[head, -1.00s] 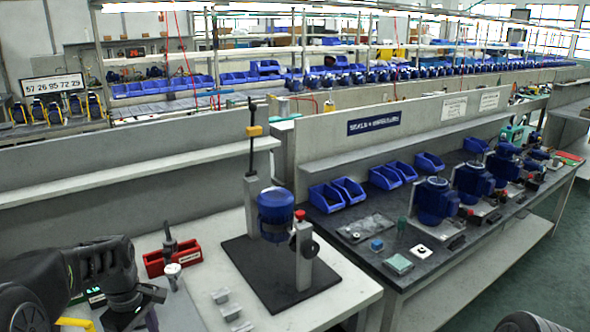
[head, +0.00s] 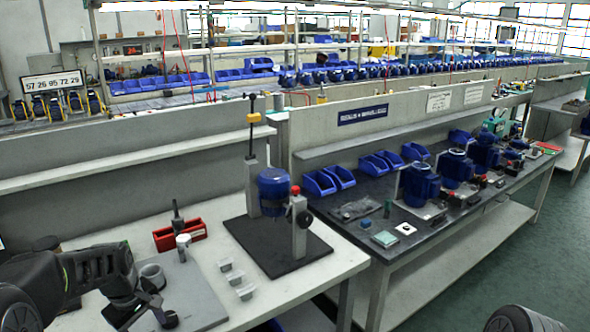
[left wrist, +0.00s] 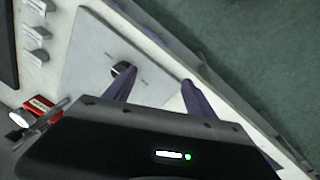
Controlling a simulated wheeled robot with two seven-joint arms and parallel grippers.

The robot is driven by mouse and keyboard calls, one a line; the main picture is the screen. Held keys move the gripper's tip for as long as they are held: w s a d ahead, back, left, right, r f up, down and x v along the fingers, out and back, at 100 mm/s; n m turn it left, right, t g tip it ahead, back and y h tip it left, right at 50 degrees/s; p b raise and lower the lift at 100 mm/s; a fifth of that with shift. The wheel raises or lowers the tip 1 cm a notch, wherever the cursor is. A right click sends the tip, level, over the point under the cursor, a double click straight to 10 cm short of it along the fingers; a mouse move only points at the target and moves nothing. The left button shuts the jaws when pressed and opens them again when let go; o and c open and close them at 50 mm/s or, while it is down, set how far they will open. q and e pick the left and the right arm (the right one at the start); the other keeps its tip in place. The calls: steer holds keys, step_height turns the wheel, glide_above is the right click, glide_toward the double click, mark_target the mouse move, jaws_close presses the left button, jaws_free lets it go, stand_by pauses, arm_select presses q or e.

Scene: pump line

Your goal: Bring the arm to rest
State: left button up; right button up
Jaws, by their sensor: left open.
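My left gripper (head: 148,312) is at the lower left of the head view, over the front part of a grey plate (head: 195,300) on the near bench. In the left wrist view its two fingers (left wrist: 157,86) are spread, with nothing between them. A short grey ring-shaped part (head: 152,276) stands on the plate just beyond the gripper. It also appears in the left wrist view as a small dark-topped ring (left wrist: 122,69) beside the left finger's tip; whether they touch I cannot tell. My right gripper is not in view.
A red holder (head: 180,235) with an upright tool and several small grey brackets (head: 236,279) lie near the plate. A blue pump (head: 273,190) sits in a stand on a black mat (head: 250,245). The bench's front edge is close; green floor (head: 450,295) lies beyond.

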arm_select(q)
steer(key=s+d+f+m+t+h, duration=0.15)
steer(key=d+f+m, duration=0.25)
steer(key=d+f, duration=0.45)
steer(key=s+d+f+m+t+h, duration=0.1)
steer(key=s+d+f+m, duration=0.1)
steer(key=d+f+m, duration=0.5)
steer(key=s+d+f+g, duration=0.1)
steer(key=s+d+f, duration=0.3)
steer(key=s, duration=0.3)
steer(key=s+d+f+g+h, duration=0.1)
steer(key=s+d+f, duration=0.3)
steer(key=s, duration=0.4)
steer(key=s+d+f+g+h, duration=0.1)
steer(key=s+d+f+g, duration=0.1)
steer(key=s+d+f, duration=0.2)
steer(key=s+d, duration=0.2)
steer(key=s, duration=0.1)
steer(key=shift+s+d+f+n, duration=0.15)
steer(key=shift+s+f+n, duration=0.1)
steer(key=shift+n, duration=0.05)
